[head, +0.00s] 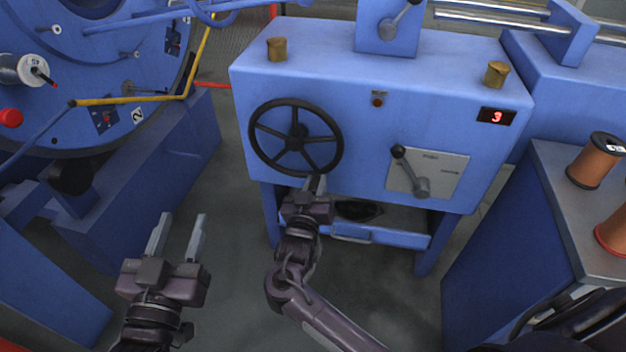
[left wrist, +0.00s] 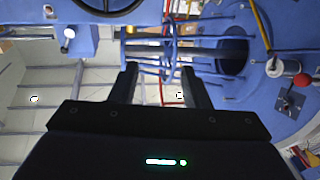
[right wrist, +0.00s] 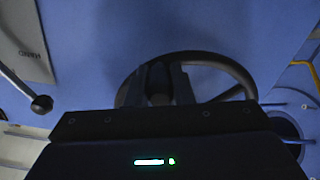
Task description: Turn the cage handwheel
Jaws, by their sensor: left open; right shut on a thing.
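The black cage handwheel (head: 260,122) has a round rim and several spokes and sits on the front of the blue cabinet. My right gripper (head: 315,183) is at the wheel's lower rim, shut on it. In the right wrist view the rim (right wrist: 222,62) arcs behind the fingers (right wrist: 159,82), and a dark part of the wheel lies between them. The fingers hide the exact contact. My left gripper (head: 178,236) is open and empty, low in front of the cabinet and left of the wheel. Its spread fingers (left wrist: 160,84) show in the left wrist view.
The blue cabinet (head: 400,120) has a lever plate (head: 440,170), a red button (head: 377,99) and a display (head: 497,117) reading 3. A large blue cage disc (head: 70,120) with a yellow bar (head: 130,99) stands left. Copper spools (head: 595,160) stand on a right-hand bench. The floor between is clear.

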